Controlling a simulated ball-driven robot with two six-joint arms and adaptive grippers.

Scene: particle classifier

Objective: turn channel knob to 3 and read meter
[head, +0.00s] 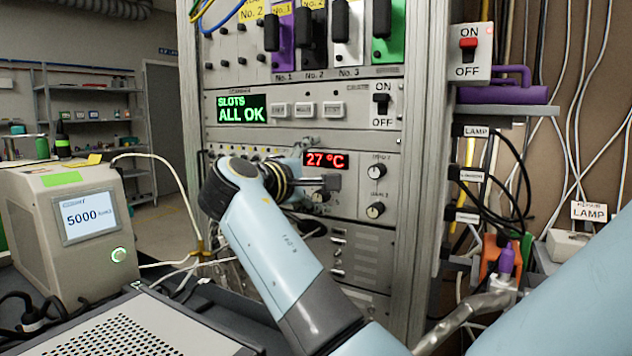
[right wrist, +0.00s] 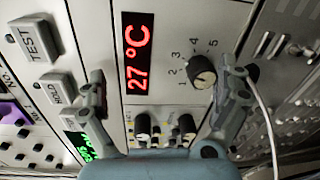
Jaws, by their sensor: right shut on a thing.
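The channel knob (right wrist: 201,71) is a black round knob with a scale from 1 to 5, on the rack panel in the right wrist view. I cannot tell which number it points to. The red meter display (head: 326,160) reads 27 °C and also shows rotated in the right wrist view (right wrist: 137,55). My right gripper (head: 316,164) is at the panel. Its two fingers (right wrist: 166,82) reach either side of the display and the knob, one finger close beside the knob. My left gripper is out of view.
Two small knobs (right wrist: 187,124) sit by the display in the wrist view. More knobs (head: 376,210) lie right of it in the head view. A green screen (head: 242,109) reads SLOTS ALL OK. A beige instrument (head: 50,225) stands left. Loose cables hang at right.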

